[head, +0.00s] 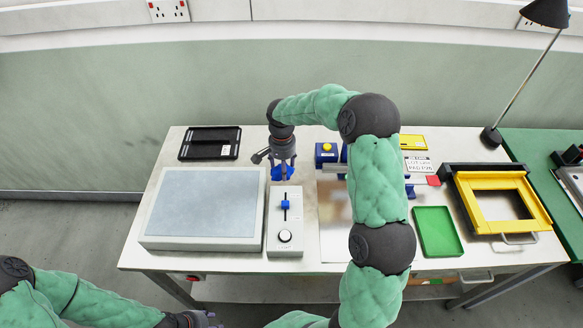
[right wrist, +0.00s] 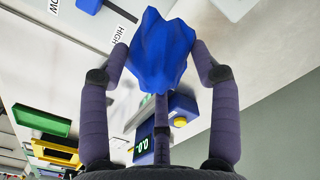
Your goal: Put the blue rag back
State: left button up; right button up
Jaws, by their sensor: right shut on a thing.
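The blue rag (right wrist: 158,48) is a crumpled bundle between the fingertips of my right gripper (right wrist: 160,62) in the right wrist view. In the head view the blue rag (head: 281,173) shows just under the right gripper (head: 283,164), which points down behind the control box. The gripper is shut on the rag. I cannot tell whether the rag touches the table. My left gripper (head: 207,320) is at the bottom edge of the head view, low in front of the table, mostly cut off; its fingers are unclear.
The control box (head: 285,243) with a blue slider stands beside a grey-topped platform (head: 205,200). A black tray (head: 209,143) is at the back left. A blue device (head: 326,155) with a yellow button, a green tray (head: 437,232) and a yellow frame (head: 503,184) are to the right.

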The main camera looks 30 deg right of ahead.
jog(key=w+d+f, duration=0.6)
jog(key=w+f, duration=0.1)
jog(key=shift+w+d+f+b, duration=0.3)
jog(key=shift+w+d+f, duration=0.1)
jog(key=shift+f, duration=1.8)
jog(key=shift+f, duration=0.1)
jog(key=o, duration=0.6)
jog(key=shift+f, duration=0.1)
jog(key=o, duration=0.4)
